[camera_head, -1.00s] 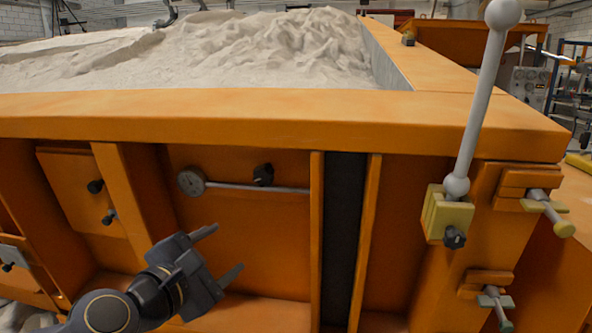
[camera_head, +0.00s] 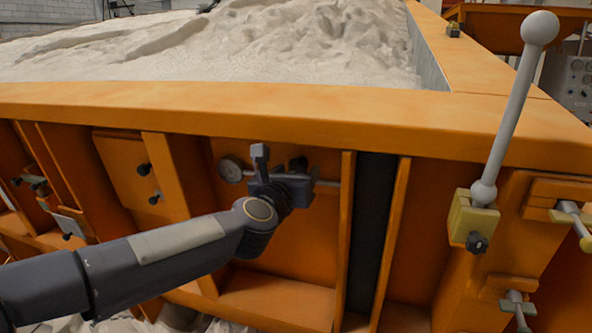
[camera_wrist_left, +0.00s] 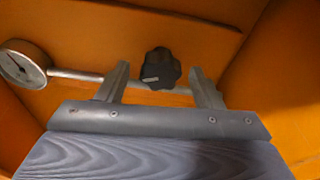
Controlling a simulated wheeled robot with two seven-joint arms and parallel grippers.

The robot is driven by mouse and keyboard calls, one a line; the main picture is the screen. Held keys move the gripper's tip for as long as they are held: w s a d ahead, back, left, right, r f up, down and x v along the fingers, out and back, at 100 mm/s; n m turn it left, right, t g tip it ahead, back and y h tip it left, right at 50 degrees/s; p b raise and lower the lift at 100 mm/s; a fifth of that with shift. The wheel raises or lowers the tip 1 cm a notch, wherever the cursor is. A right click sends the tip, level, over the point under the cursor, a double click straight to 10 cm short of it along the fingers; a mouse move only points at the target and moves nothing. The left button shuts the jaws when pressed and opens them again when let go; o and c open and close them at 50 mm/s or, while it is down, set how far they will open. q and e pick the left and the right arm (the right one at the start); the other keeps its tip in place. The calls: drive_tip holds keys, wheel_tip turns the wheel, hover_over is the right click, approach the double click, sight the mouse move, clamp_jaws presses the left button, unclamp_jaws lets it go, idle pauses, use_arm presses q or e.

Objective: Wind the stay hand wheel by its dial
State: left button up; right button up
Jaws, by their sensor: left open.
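The stay hand wheel (camera_wrist_left: 160,69) is a small black lobed knob on the orange panel. In the left wrist view it sits between the two open fingers of my left gripper (camera_wrist_left: 163,84), with gaps on both sides. In the head view the gripper (camera_head: 282,165) is in front of the panel and hides most of the wheel (camera_head: 298,163). The round dial (camera_wrist_left: 22,64) with a white face is to the left, joined to a thin grey rod (camera_wrist_left: 76,75) that runs behind the wheel. The dial also shows in the head view (camera_head: 231,169). My right gripper is out of view.
Vertical orange ribs (camera_head: 345,230) stand on both sides of the recess. The sandbed's orange rim (camera_head: 250,112) overhangs above. A grey ball-ended lever (camera_head: 512,105) and T-handled clamps (camera_head: 571,214) are at the right.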

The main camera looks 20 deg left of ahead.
use_arm(q)
drive_tip(key=shift+w, duration=0.1)
drive_tip(key=c, duration=1)
drive_tip(key=shift+o, duration=0.2)
drive_tip(key=m+y+b, duration=0.1)
drive_tip(key=m, duration=0.5)
drive_tip(key=m+t+y+b, duration=0.1)
drive_tip(key=m, duration=0.4)
drive_tip(key=m+t+y+b, duration=0.1)
drive_tip(key=m, duration=0.5)
drive_tip(key=shift+m+y, duration=0.3)
drive_tip(key=shift+y, duration=0.1)
